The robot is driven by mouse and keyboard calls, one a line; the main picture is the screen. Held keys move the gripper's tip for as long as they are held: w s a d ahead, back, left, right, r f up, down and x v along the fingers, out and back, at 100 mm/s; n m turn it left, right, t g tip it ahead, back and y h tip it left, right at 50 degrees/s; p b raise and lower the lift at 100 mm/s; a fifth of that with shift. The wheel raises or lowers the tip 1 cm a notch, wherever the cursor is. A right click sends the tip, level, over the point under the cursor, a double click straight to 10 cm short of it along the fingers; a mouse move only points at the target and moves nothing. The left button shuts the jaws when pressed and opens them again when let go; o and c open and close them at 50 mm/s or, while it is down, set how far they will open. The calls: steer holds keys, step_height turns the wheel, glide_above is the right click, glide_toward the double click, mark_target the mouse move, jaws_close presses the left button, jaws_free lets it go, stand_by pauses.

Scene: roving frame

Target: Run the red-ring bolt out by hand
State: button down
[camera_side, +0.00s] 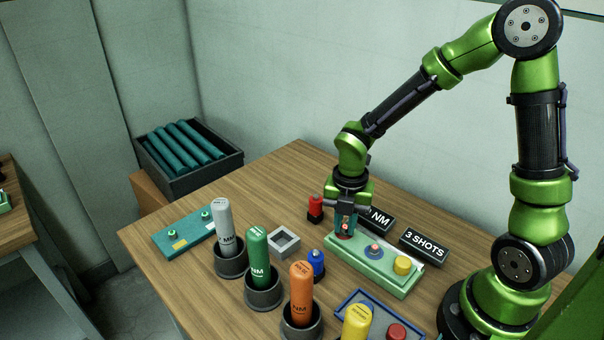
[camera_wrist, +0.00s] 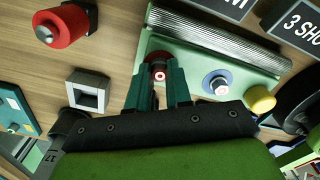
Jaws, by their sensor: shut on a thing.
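The green block fixture (camera_side: 373,265) lies on the wooden table, and its top fills the upper middle of the wrist view (camera_wrist: 205,52). My gripper (camera_side: 345,226) points down at its left end. In the wrist view my gripper's dark teal fingers (camera_wrist: 159,80) are shut on the red-ring bolt (camera_wrist: 159,76), whose round end shows between them. The red ring (camera_wrist: 158,57) lies around that place, partly covered by the fingers. I cannot tell how far the bolt stands out of the block. A blue-ring bolt (camera_side: 374,251) sits mid-block, and it also shows in the wrist view (camera_wrist: 217,83).
A yellow cylinder (camera_side: 402,265) stands at the block's right end. Behind are signs "NM" (camera_side: 381,219) and "3 SHOTS" (camera_side: 424,242). A red item (camera_side: 316,208), a grey square socket (camera_side: 284,242) and a blue item (camera_side: 317,264) stand left. Labelled tools (camera_side: 258,257) stand in cups in front.

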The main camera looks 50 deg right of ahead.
mark_target(345, 228)
stand_by(0.3)
steer(key=c, duration=1)
jaws_free()
steer(key=shift+c, duration=0.2)
steer(key=shift+r, duration=0.1)
step_height(345, 228, up, 17)
